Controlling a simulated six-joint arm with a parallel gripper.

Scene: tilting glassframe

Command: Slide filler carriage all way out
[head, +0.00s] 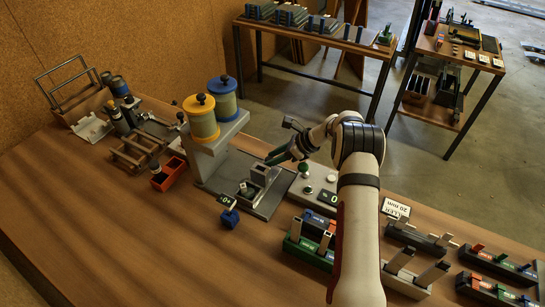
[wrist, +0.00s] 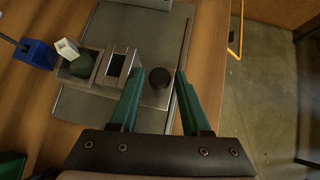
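The filler carriage, a grey metal block with a square opening, sits on a flat grey base plate (head: 272,207) in front of a grey stand in the head view. In the wrist view the carriage (wrist: 117,66) lies just left of my fingers, with a round black knob (wrist: 159,78) on its right-hand part. My gripper (wrist: 158,76) has two green fingers, open, one on either side of the knob with gaps visible. In the head view my gripper (head: 279,154) is right beside the carriage; the knob is hidden there.
A grey stand (head: 236,126) with yellow and blue canisters (head: 201,118) rises behind the carriage. A blue block (head: 230,217) stands at front left. A plate with round knobs (head: 312,190) lies to the right. Racks of coloured blocks (head: 310,238) stand at front right. Open wood lies at front left.

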